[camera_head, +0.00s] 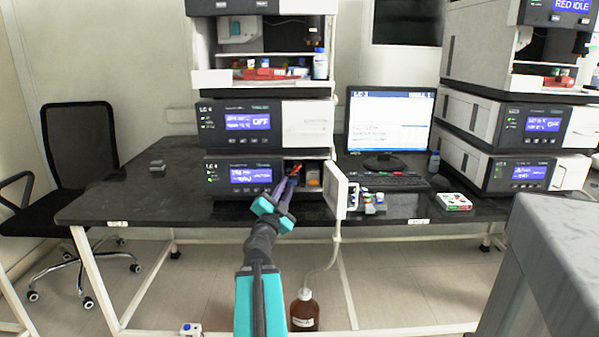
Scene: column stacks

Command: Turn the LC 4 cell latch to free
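The LC 4 stack stands on the dark bench. Its lowest module (222,189) has a lit blue display, and its right-hand compartment is open, with the white door (337,192) swung out toward me. My arm comes up from the bottom, and my gripper (290,174) is at the left part of the compartment opening. A small red part (296,168) shows at the gripper's tip; I cannot tell whether it is the cell latch or touches the fingers. A small orange-and-grey part (313,176) sits inside, right of the gripper. The finger gap is too small to read.
Small bottles (374,201) stand just right of the open door. A monitor (389,122) and keyboard (388,181) are further right, then a tray of vials (454,202). A brown bottle (304,311) stands on the floor. The bench left of the stack is mostly clear.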

